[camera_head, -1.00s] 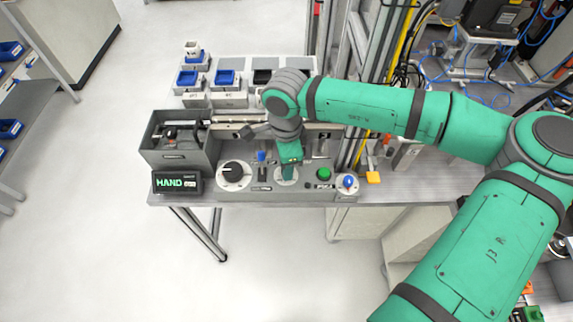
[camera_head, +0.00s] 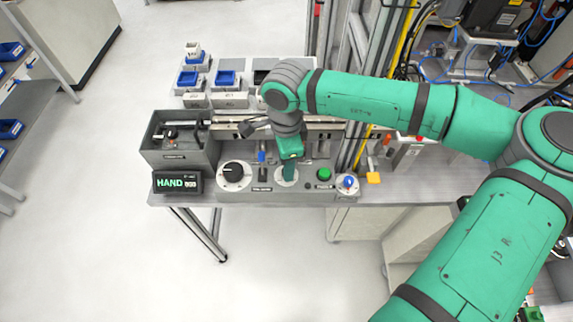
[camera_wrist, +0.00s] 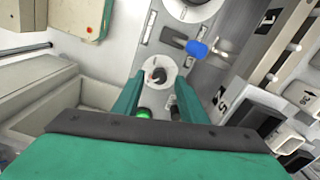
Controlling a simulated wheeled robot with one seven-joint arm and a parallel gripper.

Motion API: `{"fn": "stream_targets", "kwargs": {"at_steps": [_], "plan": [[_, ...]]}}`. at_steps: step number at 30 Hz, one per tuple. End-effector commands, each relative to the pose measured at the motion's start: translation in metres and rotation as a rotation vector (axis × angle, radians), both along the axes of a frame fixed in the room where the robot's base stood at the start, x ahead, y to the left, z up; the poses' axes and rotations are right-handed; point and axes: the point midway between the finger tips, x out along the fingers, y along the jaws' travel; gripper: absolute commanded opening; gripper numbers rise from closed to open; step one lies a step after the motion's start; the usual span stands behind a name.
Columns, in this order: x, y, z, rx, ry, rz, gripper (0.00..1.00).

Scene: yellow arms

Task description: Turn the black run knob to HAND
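The black run knob (camera_head: 232,171) sits on a round white dial at the front left of the grey control panel (camera_head: 215,191). Its dial is partly visible at the top edge of the wrist view (camera_wrist: 188,9). The dial markings are too small to read. A dark display (camera_head: 178,183) left of the knob shows HAND in green. My gripper (camera_head: 288,174) is to the right of the black knob, over a second white dial. In the wrist view my gripper (camera_wrist: 156,84) is open, its two green fingers apart, with that second dial (camera_wrist: 160,66) beyond and between them.
A blue-tipped lever (camera_head: 262,157) stands between the two dials. A green button (camera_head: 324,173) and a blue knob (camera_head: 348,182) are at the right. A grey open box (camera_head: 180,155) stands behind the display. Floor in front is clear.

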Motion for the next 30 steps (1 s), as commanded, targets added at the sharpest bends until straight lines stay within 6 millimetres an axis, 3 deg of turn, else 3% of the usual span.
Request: {"fn": "stream_targets", "kwargs": {"at_steps": [9, 15, 30], "plan": [[0.001, -0.003, 0.06, -0.001, -0.003, -0.005, 0.39], [0.002, -0.003, 0.084, -0.001, -0.002, -0.004, 0.39], [0.001, -0.001, 0.091, 0.0, -0.001, -0.002, 0.39]]}}
